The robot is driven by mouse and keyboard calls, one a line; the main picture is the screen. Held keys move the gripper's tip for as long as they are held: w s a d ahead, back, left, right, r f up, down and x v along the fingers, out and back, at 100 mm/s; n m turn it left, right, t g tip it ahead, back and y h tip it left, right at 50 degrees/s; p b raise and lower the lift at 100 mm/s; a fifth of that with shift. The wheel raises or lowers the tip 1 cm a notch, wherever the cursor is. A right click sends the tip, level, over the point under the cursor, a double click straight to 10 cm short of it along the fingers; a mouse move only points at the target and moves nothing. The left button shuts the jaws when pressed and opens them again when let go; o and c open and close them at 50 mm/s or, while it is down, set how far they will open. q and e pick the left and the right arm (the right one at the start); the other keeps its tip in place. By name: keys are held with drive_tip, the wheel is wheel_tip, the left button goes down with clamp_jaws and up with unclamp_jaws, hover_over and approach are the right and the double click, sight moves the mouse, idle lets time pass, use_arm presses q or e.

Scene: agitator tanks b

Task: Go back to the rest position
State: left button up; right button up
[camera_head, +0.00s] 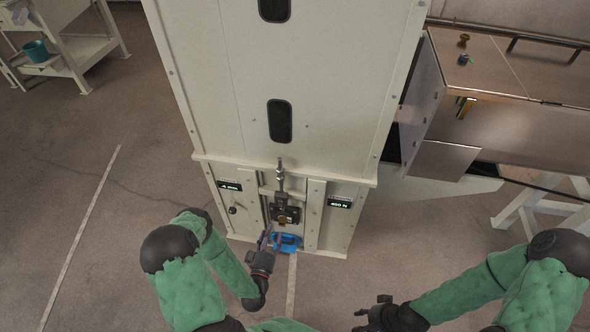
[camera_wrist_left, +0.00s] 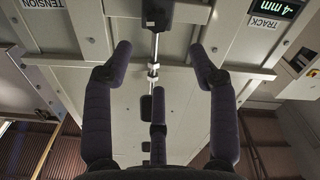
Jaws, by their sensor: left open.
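My left gripper (camera_head: 266,238) is in front of the lower part of the tall cream cabinet, beside a blue part (camera_head: 286,242) at the cabinet's foot. In the left wrist view its dark fingers (camera_wrist_left: 160,75) are spread apart with nothing between them. The threaded rod (camera_wrist_left: 154,50) shows beyond them, and the gap to it is hard to judge. My right gripper (camera_head: 378,312) is low at the right, over the floor and away from the cabinet. It is too small and dark to tell how its fingers stand.
The cabinet (camera_head: 290,95) stands straight ahead, with a rod mechanism (camera_head: 283,195) between two small displays (camera_head: 229,186) (camera_head: 340,203). A metal-clad machine (camera_head: 500,110) juts out at the right. A bench with a teal bucket (camera_head: 36,51) is far left. Floor at left is clear.

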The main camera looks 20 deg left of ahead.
use_arm(q)
drive_tip(key=w+d+m+g+h+p, duration=0.35)
drive_tip(key=d+g+h, duration=0.3)
drive_tip(key=d, duration=0.35)
drive_tip(key=s+d+r+m+g+p, duration=0.1)
drive_tip(key=s+d+r+g, duration=0.1)
drive_tip(key=s, duration=0.3)
drive_tip(key=s+d+r+m+g+h+p, duration=0.1)
drive_tip(key=s+d+r+g, duration=0.2)
drive_tip(key=s+d+g, duration=0.2)
drive_tip(key=s+d+r+m+g+h+p, duration=0.1)
drive_tip(key=s+d+r+g+p, duration=0.1)
drive_tip(key=s, duration=0.4)
drive_tip(key=shift+s+d+r+g, duration=0.3)
drive_tip(key=shift+s+d+g, duration=0.1)
drive_tip(key=shift+d+g, duration=0.35)
drive_tip(key=shift+m, duration=0.25)
